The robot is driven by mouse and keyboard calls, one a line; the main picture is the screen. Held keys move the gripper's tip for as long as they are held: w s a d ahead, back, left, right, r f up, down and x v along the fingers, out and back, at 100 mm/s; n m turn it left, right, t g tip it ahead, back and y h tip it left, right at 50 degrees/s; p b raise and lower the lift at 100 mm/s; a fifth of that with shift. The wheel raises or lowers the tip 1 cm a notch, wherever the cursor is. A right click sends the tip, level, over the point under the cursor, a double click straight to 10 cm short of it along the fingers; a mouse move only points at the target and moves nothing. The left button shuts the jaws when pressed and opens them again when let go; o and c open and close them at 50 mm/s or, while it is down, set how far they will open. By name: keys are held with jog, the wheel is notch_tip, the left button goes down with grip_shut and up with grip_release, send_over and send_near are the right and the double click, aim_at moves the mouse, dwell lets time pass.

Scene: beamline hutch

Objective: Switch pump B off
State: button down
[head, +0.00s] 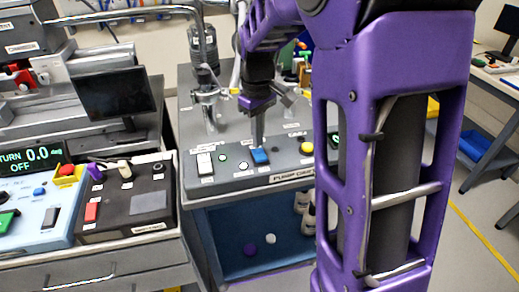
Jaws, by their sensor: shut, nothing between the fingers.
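The pump cart's grey control panel (235,183) is in the middle of the head view, with a "PUMP CART" label on its front. The small labels are too small to read, so I cannot tell which control belongs to pump B. My gripper (257,139) points down with its fingers shut and empty, right over the blue switch. I cannot tell whether the tips touch it. My purple arm hides the panel's right end.
Metal pipework with a valve (210,97) stands behind the panel. A black control box (140,195) and a dark monitor (113,93) are at left. The cart's open shelf (225,225) is below. A bench with a blue bin (474,147) is at far right.

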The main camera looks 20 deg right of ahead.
aim_at(258, 151)
jog(key=shift+r+p, duration=2)
jog(key=shift+r, duration=0.65)
